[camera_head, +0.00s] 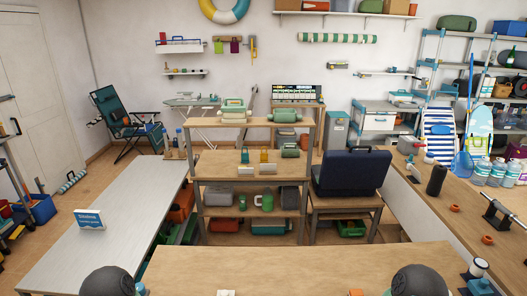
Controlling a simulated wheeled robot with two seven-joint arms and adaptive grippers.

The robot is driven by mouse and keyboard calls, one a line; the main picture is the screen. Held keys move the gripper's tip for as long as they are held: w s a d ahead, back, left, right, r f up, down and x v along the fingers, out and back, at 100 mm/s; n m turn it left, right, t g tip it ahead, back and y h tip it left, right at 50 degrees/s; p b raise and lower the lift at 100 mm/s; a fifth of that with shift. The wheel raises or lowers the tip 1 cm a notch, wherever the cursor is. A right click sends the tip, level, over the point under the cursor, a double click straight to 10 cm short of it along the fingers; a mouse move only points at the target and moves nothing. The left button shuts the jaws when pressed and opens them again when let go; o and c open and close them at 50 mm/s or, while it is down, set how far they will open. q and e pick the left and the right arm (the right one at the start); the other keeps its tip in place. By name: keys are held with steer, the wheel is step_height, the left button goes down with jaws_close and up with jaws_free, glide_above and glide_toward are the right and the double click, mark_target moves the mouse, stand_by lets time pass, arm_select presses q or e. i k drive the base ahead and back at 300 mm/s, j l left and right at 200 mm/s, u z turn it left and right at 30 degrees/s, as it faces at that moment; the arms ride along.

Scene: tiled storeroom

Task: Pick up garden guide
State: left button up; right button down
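No thing can be made out for certain as the garden guide. A small blue and white item with lettering (90,220) stands upright on the long grey-topped table (95,258) at the left; its words are too small to read, so I cannot tell whether it is a book or a sign. Two dark rounded parts of my own arms show at the bottom left and bottom right. Neither of my grippers shows in the head view.
A wooden counter (290,265) crosses the front, with small items cut off at its lower edge. A wooden shelf unit (250,183) stands in the middle, beside a dark blue case (350,172). A long workbench (450,210) with bottles and tools runs along the right.

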mark_target(87, 220)
steer(key=u, duration=1.4)
steer(key=i+j+u, duration=0.4)
steer(key=j, duration=0.3)
steer(key=i+j+u, duration=0.85)
steer(key=i, duration=0.35)
steer(key=i+j+z, duration=0.1)
steer(key=i, duration=0.45)
steer(key=i+j+z, duration=0.1)
steer(key=i, duration=0.5)
steer(key=i+j+z, duration=0.15)
steer(key=i, duration=0.4)
steer(key=i+z, duration=0.4)
steer(key=i, duration=0.15)
steer(key=i+j+z, duration=0.1)
steer(key=i+z, duration=0.3)
steer(key=i, duration=0.2)
steer(key=i+j+z, duration=0.4)
steer(key=i+l+z, duration=0.15)
steer(key=i+z, duration=0.15)
steer(key=z, duration=0.15)
steer(key=i+z, duration=0.6)
steer(key=z, duration=0.25)
steer(key=i+j+z, duration=0.1)
steer(key=i+z, duration=0.3)
steer(key=i+j+z, duration=0.15)
steer(key=z, duration=0.3)
steer(key=j, duration=0.1)
